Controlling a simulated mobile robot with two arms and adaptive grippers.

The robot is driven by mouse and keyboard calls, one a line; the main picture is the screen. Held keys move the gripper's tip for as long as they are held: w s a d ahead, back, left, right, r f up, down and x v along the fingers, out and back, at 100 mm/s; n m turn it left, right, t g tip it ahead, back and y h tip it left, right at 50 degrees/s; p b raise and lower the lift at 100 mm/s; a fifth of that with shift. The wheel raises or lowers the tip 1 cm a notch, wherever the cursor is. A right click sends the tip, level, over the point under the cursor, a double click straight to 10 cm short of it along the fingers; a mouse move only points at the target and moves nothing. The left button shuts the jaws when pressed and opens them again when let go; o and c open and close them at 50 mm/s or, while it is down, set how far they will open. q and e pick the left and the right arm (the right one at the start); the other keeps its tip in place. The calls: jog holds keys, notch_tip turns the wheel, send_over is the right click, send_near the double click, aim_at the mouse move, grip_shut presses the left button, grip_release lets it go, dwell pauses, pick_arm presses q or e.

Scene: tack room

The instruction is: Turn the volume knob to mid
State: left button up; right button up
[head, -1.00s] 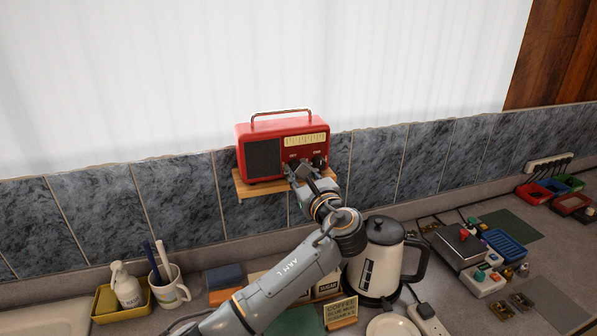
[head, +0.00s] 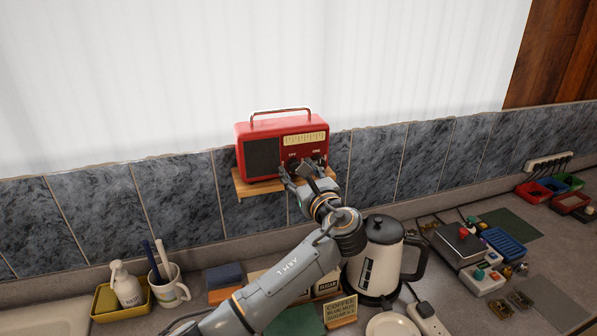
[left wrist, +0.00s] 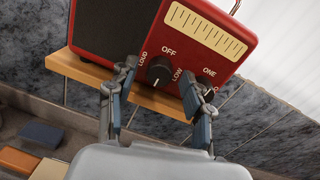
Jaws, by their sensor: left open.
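The red radio (head: 262,140) stands on a small wooden shelf with its front facing me. In the left wrist view its dark round volume knob (left wrist: 158,70) sits below the word OFF, with LOUD to its left and LOW to its right. A pale mark shows near the knob's lower edge. My left gripper (left wrist: 158,98) is open, with one finger on each side of the knob. I cannot tell whether the fingers touch it. A second knob (left wrist: 209,93) under ONE is partly hidden by the right-hand finger. My right gripper is out of view.
The wooden shelf (head: 242,187) is narrow. A cream kettle (head: 376,262) stands close to the right of my left arm. A mug (head: 170,288) and a yellow tray (head: 108,312) are at left. Boxes and switches crowd the counter at right.

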pick_arm(q)
jog(key=v, duration=1.2)
jog(key=shift+f, duration=0.1)
